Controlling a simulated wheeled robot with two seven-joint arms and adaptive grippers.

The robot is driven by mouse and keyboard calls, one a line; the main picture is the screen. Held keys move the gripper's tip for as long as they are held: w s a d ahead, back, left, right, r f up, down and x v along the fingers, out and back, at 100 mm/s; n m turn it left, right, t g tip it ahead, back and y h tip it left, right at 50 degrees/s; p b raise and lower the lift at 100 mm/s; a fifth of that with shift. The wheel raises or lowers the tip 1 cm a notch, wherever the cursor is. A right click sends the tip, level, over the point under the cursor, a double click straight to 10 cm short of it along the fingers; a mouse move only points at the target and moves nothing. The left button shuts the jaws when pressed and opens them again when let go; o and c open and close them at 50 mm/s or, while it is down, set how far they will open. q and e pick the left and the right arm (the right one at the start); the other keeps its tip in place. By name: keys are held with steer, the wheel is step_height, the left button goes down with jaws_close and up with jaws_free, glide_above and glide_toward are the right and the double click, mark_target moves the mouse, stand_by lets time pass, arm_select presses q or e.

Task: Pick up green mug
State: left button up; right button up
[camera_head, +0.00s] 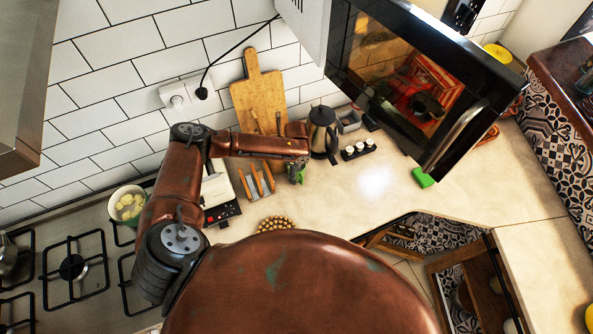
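My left arm comes in from the left and bends over the counter to the right. Its far end (294,140) is above the counter, in front of the wooden board. The fingers are too small and hidden to make out. A small green thing (299,177) shows just below the arm's end, partly covered; it may be the green mug, but I cannot tell its shape or whether the gripper touches it. My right gripper is not in view.
A kettle (322,133) and a small rack with white-topped pieces (358,149) stand right of the arm's end. A toaster-like appliance (217,190) is left. The counter's middle right is clear.

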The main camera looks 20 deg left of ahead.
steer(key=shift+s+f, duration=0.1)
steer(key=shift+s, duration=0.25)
